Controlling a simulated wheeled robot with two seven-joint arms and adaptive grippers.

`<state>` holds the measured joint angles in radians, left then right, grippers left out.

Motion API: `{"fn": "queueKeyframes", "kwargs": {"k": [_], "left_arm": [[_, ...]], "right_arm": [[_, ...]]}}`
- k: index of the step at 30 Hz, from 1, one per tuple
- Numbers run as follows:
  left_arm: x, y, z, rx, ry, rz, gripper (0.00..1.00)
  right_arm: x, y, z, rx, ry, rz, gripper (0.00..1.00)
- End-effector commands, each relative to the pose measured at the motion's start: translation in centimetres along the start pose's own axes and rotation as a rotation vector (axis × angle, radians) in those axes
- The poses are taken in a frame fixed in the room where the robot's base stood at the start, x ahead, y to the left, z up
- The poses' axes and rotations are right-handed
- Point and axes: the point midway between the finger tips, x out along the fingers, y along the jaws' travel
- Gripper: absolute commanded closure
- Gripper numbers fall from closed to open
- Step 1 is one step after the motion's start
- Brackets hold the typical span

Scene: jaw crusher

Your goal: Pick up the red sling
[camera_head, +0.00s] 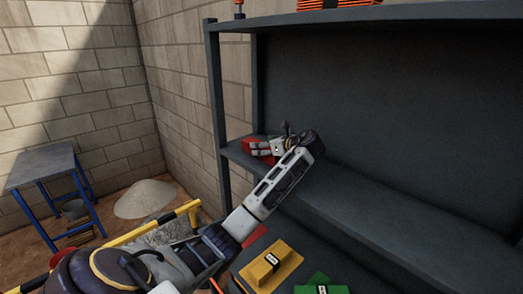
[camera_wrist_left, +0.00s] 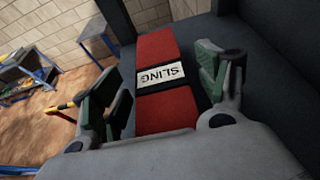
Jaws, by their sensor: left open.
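A red sling (camera_wrist_left: 165,110) with a white label reading SLING lies on the dark shelf, between the two fingers of my left gripper (camera_wrist_left: 155,88) in the left wrist view. The fingers are open, one on each side of it, and I see gaps beside the sling. In the head view the red sling (camera_head: 250,146) shows in part at the left end of the middle shelf, with my left gripper (camera_head: 263,149) over it and hiding some of it. My right gripper is not in view.
The middle shelf (camera_head: 380,215) is bare to the right. Below lie a yellow sling (camera_head: 262,268), a green sling (camera_head: 318,284) and a red piece (camera_head: 254,237) partly behind my arm. A shelf post (camera_head: 217,110) stands left of the gripper. Orange items (camera_head: 337,4) sit on top.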

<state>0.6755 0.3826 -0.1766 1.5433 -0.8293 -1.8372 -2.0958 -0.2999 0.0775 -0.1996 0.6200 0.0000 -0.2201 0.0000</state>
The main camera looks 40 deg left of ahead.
Motion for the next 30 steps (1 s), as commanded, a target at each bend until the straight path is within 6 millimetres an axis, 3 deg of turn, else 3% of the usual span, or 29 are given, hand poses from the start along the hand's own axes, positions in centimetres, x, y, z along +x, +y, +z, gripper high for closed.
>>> {"fn": "queueKeyframes", "kwargs": {"k": [15,30], "left_arm": [[0.29,0.01,-0.05,0.0,0.0,0.0,0.26],[0.3,0.01,-0.13,0.001,0.001,0.001,0.88]], "right_arm": [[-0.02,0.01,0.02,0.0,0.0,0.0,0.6],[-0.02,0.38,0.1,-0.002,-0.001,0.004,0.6]]}}
